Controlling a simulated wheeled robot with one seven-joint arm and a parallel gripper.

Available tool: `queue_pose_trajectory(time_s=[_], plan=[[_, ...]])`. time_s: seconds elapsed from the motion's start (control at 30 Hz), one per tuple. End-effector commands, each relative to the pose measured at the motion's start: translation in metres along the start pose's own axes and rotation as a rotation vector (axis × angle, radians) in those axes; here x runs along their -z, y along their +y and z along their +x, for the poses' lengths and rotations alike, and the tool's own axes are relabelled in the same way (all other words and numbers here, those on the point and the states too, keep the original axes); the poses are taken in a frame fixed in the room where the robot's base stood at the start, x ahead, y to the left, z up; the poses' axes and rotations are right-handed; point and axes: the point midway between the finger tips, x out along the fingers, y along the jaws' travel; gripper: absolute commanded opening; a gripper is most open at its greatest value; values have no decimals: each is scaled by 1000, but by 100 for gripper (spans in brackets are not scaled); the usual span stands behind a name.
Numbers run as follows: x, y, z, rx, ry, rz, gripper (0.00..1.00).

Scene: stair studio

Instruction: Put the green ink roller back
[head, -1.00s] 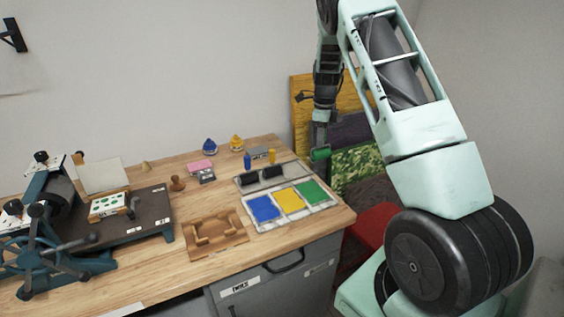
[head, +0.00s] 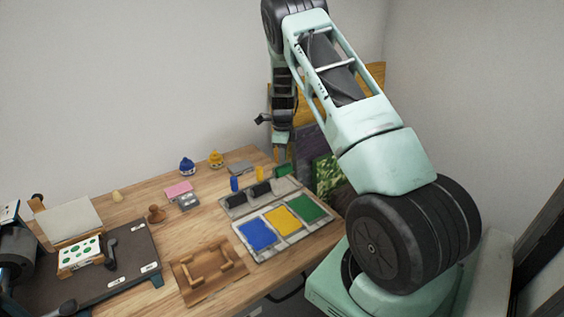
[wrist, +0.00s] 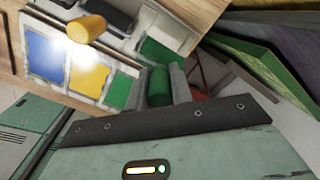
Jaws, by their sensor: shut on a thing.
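My gripper (head: 281,152) is shut on the green ink roller (head: 282,170) and holds it at the far right end of the roller rack (head: 238,209). In the wrist view the roller's green handle (wrist: 158,88) is between my fingers (wrist: 169,84), with a green head (wrist: 158,52) beyond it. I cannot tell whether the roller touches the rack. The blue roller (head: 234,184) and yellow roller (head: 260,173) stand upright in the rack with dark heads. The ink tray (head: 290,242) in front holds blue, yellow and green pads.
A wooden jig (head: 190,290) lies left of the tray. A stamp (head: 156,214), a pink pad (head: 179,189) and blue (head: 187,167) and yellow (head: 216,159) pots stand behind. A press (head: 130,275) fills the left. Coloured boards (head: 327,175) lean beyond the right edge.

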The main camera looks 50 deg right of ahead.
Motion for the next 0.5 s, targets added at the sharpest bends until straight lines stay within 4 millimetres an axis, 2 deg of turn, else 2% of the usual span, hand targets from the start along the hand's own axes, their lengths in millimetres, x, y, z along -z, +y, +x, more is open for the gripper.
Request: queue_pose_trajectory(time_s=[0.23,0.5], plan=[[1,0,30,-2,1,1,4],[0,0,34,0,0,0,4]])
